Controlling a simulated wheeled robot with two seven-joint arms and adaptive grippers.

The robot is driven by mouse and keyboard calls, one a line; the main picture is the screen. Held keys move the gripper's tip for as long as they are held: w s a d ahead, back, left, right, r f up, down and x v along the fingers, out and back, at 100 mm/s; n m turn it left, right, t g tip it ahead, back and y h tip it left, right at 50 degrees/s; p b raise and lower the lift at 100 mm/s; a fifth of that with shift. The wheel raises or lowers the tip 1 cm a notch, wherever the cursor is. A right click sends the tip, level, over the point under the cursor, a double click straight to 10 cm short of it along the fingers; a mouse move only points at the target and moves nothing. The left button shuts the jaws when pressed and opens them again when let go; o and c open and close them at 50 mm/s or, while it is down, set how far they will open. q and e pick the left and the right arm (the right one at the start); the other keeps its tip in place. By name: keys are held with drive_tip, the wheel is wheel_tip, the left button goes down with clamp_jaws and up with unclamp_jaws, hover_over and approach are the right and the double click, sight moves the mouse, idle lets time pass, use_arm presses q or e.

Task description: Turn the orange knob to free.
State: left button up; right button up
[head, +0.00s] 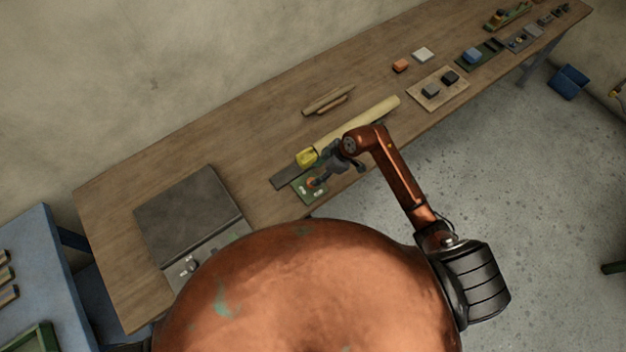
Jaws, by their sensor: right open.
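The orange knob (312,183) sits on a small green plate (301,195) with white marks, near the front edge of the long wooden table. The marks are too small to read, so the knob's setting cannot be told. My right gripper (322,180) is open, reaching in from the right with its fingers at the knob. Whether the fingers touch the knob cannot be told. A pale yellow roll (358,122) lies behind the gripper, with a yellow block (307,157) at its left end. My left gripper is not in view.
A grey flat-topped box with a dial (190,212) stands on the table's left part. Thin wooden strips (328,100) lie behind the roll. Small blocks, including an orange one (400,65), and boards lie further right. Bare wood lies behind.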

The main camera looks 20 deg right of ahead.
drive_tip(key=shift+s+d+f+h, duration=0.15)
drive_tip(key=shift+d+f, duration=0.1)
drive_tip(key=shift+f, duration=0.15)
drive_tip(key=shift+d+f+h, duration=0.15)
drive_tip(key=shift+d+f, duration=0.1)
drive_tip(key=shift+f, duration=0.15)
drive_tip(key=x, duration=0.7)
drive_tip(key=shift+s+r, duration=0.1)
drive_tip(key=c, duration=1.1)
